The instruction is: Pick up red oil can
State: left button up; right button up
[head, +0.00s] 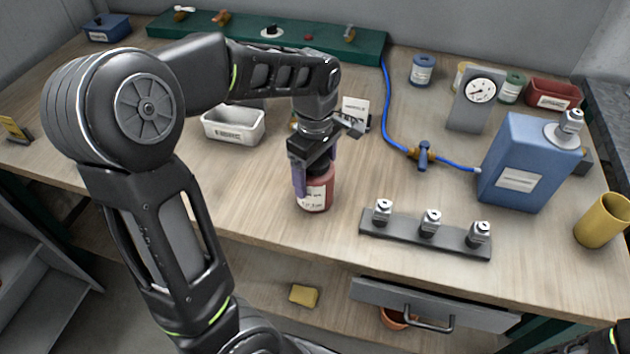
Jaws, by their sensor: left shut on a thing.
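The red oil can (315,193) has a pale label on its front. It is upright near the front edge of the wooden workbench (250,205). My left gripper (313,175) reaches down over it from above and is shut on its upper part. The fingers and wrist hide the can's top. I cannot tell whether its base touches the bench. My right gripper is not in view; only a bit of my right arm shows at the lower right corner.
A white bin (233,126) stands behind left. A grey rack (425,234) with three metal fittings is to the right. A blue tank (528,165), a blue hose (391,120), a gauge (480,92) and a yellow cup (601,220) stand further right. A drawer (430,305) is open below.

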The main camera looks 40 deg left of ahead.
pick_arm(q)
jog(key=c, duration=1)
jog(key=shift+r, duration=0.1)
notch_tip(320, 180, up, 10)
jog(key=shift+f+b, duration=0.1)
jog(key=shift+b, duration=0.3)
